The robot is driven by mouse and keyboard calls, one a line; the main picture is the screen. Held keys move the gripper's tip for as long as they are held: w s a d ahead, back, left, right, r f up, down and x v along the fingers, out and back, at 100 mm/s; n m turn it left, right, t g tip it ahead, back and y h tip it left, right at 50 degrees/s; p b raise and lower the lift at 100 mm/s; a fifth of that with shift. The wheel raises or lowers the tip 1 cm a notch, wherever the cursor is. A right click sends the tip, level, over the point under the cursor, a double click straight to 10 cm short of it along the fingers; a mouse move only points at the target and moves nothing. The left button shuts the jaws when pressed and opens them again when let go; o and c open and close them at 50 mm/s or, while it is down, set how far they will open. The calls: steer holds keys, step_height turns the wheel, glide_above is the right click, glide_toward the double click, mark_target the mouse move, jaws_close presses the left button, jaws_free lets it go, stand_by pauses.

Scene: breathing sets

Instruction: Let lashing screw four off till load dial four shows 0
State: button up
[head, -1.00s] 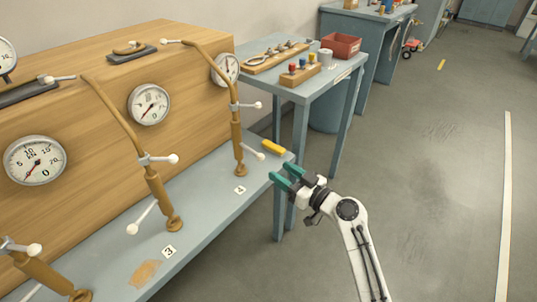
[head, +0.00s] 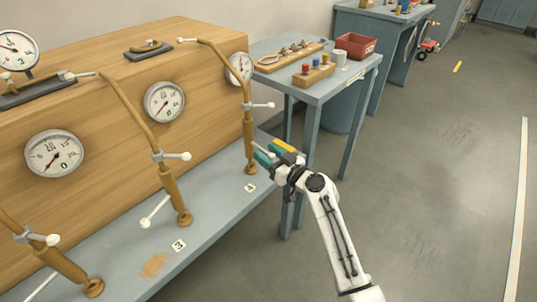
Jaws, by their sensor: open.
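Lashing screw four (head: 249,128) is a brown rod and turnbuckle standing at the right end of the crate, above the label 4 (head: 250,188). Its upper white-knobbed bar (head: 262,105) sticks out to the right. Its lower bar is mostly hidden around my gripper. Load dial four (head: 239,67) is seen edge-on on the crate face, partly behind the rod; I cannot read its needle. My gripper (head: 266,153) has teal fingers, open, just right of the lower part of screw four. I cannot tell whether they touch it.
Screw three (head: 168,180) and its dial (head: 164,102) stand to the left on the blue-grey bench (head: 215,205). A side table (head: 325,88) with a red bin (head: 355,46) stands beyond.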

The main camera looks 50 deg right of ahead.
jaws_close()
stand_by(0.4)
